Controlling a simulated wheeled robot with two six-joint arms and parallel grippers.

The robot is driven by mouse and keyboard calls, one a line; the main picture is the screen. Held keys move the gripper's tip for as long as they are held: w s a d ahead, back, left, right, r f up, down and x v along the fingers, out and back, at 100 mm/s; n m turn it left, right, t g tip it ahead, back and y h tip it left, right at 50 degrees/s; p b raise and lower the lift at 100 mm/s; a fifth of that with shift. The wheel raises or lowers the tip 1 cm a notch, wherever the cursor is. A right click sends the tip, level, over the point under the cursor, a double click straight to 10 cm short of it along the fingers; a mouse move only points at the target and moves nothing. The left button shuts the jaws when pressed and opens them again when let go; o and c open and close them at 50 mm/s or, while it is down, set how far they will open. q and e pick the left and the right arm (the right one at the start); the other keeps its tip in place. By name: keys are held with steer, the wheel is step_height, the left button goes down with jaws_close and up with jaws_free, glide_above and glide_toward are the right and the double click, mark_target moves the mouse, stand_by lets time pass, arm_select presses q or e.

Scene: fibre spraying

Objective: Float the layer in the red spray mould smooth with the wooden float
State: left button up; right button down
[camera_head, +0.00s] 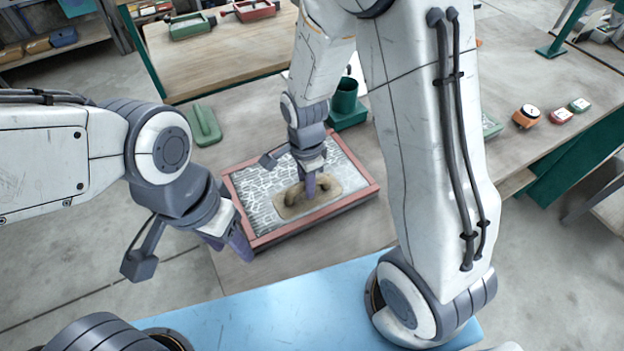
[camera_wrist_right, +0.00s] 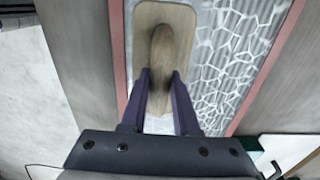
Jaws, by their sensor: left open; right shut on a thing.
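The red spray mould (camera_head: 345,206) lies on the wooden table in the middle of the head view. Its grey-white layer (camera_head: 262,186) shows a web of pale lines over the surface. The wooden float (camera_head: 290,203) lies over the layer near the front middle of the mould. My right gripper (camera_head: 314,180) is shut on the float's handle, with its fingers on both sides of it in the right wrist view (camera_wrist_right: 161,90). My left gripper (camera_head: 228,240) is open and empty at the mould's left front corner. Whether the float presses on the layer is hard to tell.
A green float-like tool (camera_head: 205,125) lies behind the mould to the left. A green cup on a stand (camera_head: 346,98) stands behind the mould. Small orange, red and green items (camera_head: 528,115) sit at the right. A blue surface (camera_head: 290,300) is in front.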

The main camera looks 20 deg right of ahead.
mark_target(292, 188)
steer(key=shift+s+a+r+p, duration=0.1)
steer(key=shift+s+a+p, duration=0.1)
steer(key=shift+a, duration=0.7)
steer(key=shift+s+a+p, duration=0.15)
steer(key=shift+a+p, duration=0.05)
steer(key=shift+a, duration=0.7)
steer(key=shift+s+a, duration=0.2)
steer(key=shift+a, duration=0.8)
steer(key=shift+w+d, duration=0.15)
steer(key=shift+d, duration=0.85)
steer(key=shift+w+d+p, duration=0.2)
steer(key=shift+d, duration=0.75)
steer(key=shift+w+d+p, duration=0.15)
steer(key=shift+w+d, duration=0.05)
steer(key=shift+d, duration=0.7)
steer(key=shift+w+d, duration=0.15)
steer(key=shift+d, duration=0.85)
steer(key=shift+w+d+p, duration=0.2)
steer(key=shift+d, duration=0.8)
steer(key=shift+w+d+p, duration=0.15)
steer(key=shift+w+d, duration=0.05)
steer(key=shift+d, duration=0.75)
